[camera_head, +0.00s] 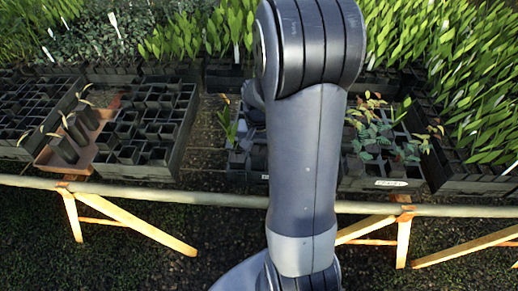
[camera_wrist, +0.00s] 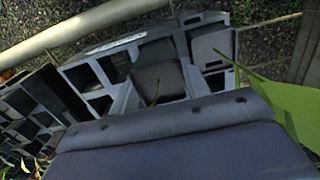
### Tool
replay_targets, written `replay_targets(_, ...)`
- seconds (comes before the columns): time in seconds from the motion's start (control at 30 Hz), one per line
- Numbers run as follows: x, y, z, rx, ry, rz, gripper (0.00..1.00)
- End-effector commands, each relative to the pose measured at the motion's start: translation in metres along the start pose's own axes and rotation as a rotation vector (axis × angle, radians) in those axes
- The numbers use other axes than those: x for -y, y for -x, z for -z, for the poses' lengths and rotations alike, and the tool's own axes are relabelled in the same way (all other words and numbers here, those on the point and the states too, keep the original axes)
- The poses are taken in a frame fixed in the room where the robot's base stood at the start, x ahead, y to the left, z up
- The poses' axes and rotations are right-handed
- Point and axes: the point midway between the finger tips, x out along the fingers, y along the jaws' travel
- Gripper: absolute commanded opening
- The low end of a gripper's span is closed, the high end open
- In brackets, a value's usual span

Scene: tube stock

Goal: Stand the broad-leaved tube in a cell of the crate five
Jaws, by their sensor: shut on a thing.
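My gripper (camera_wrist: 180,135) fills the bottom of the wrist view and is shut. Broad green leaves of the broad-leaved tube (camera_wrist: 285,98) stick out at its right side; the tube's body and my fingertips are hidden. In the head view the leaves (camera_head: 228,126) show just left of my arm, above the middle crate. That crate (camera_head: 236,172) is mostly behind my arm. In the wrist view a grey crate (camera_wrist: 100,52) with a pale label lies beyond my gripper, with dark tubes (camera_wrist: 158,72) in some cells and other cells empty. I cannot read its number.
Left, a black crate (camera_head: 186,120) of mostly empty cells stands by a brown tray (camera_head: 50,160) with several tilted tubes. Right of my arm is a labelled crate (camera_head: 385,184) with leafy plants. A pale rail (camera_head: 150,194) runs along the bench front. Dense plants fill the back.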

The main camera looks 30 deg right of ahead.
Motion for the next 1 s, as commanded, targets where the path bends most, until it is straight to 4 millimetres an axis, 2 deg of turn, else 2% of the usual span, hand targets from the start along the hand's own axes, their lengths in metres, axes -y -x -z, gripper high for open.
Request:
replay_targets(0.67, 0.000, -0.029, 0.000, 0.001, 0.000, 0.000, 0.04)
replay_targets(1.0, 0.000, -0.030, 0.000, 0.000, 0.000, 0.000, 0.04)
